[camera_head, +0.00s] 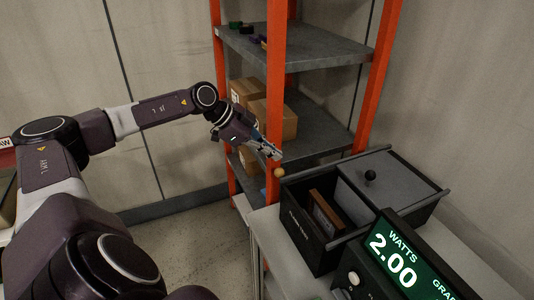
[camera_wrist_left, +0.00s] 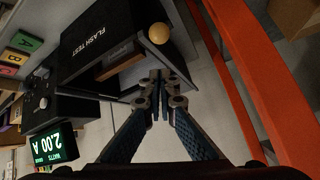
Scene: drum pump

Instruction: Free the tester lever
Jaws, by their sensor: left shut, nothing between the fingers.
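The black tester box (camera_head: 301,219) stands on a bench at the right; the wrist view reads "FLASH TEST" on its side (camera_wrist_left: 85,33). The lever rod is hard to make out. My left gripper (camera_head: 276,153) is shut and empty, its tips just above the knob in the head view. In the wrist view the closed tips (camera_wrist_left: 160,78) appear apart from the knob. My right gripper is not in view.
A brown block (camera_head: 325,214) stands inside the open part of the box. A grey lid with a black knob (camera_head: 370,175) covers the rest. An orange-post shelf (camera_head: 276,80) with cartons (camera_head: 281,118) rises close behind my gripper. A meter (camera_head: 400,262) reads 2.00.

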